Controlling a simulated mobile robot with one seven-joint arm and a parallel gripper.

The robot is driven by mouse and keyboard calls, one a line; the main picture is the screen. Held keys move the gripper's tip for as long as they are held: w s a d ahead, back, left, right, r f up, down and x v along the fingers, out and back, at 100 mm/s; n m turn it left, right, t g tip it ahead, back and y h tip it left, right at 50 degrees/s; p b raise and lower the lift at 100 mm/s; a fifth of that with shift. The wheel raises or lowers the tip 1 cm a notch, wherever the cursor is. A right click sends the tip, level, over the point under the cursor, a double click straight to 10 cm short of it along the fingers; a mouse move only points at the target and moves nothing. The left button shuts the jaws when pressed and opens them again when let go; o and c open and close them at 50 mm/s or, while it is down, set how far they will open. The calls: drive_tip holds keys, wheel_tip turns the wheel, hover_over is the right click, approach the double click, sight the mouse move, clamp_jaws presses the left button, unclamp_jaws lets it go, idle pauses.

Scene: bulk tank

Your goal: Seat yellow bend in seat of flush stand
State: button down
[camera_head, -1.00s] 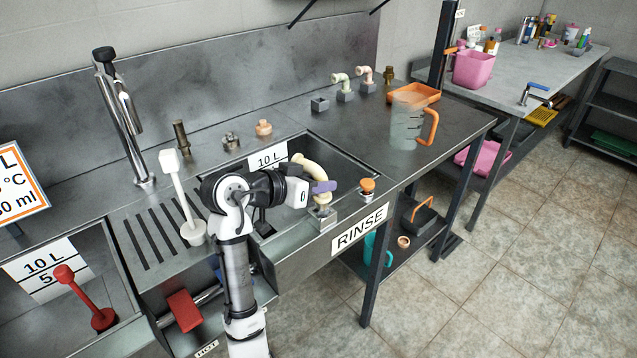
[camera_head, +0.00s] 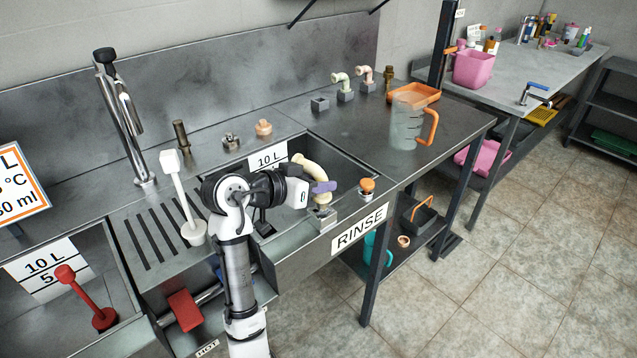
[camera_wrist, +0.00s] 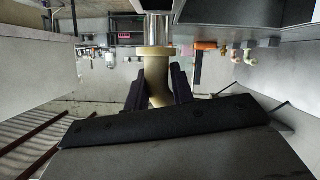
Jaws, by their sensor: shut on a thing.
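The yellow bend (camera_head: 312,170) is a pale yellow curved pipe over the front right of the rinse sink. My gripper (camera_head: 322,187) is shut on it near its lower end, with purple fingers across it. The flush stand (camera_head: 322,215) is a grey block on the sink's front rim, directly below the bend's lower end. In the wrist view the bend (camera_wrist: 157,75) is between the dark fingers, and its collar meets a shiny metal cylinder (camera_wrist: 157,28). The fingers hide part of the bend. I cannot tell how deep its end sits.
An orange-topped fitting (camera_head: 367,188) stands close right of the stand. Pale green (camera_head: 342,82) and pink (camera_head: 366,76) bends stand on blocks at the back. A clear jug (camera_head: 406,125) stands on the right counter. A white brush (camera_head: 180,190) stands left of my arm.

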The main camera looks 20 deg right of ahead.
sight(318, 198)
drive_tip(key=shift+f+b, duration=1.3)
drive_tip(key=shift+f, duration=0.7)
drive_tip(key=c, duration=1.1)
unclamp_jaws()
drive_tip(key=b+v, duration=0.1)
drive_tip(key=v, duration=1.3)
drive_tip(key=shift+d+b, duration=0.1)
drive_tip(key=shift+b, duration=0.3)
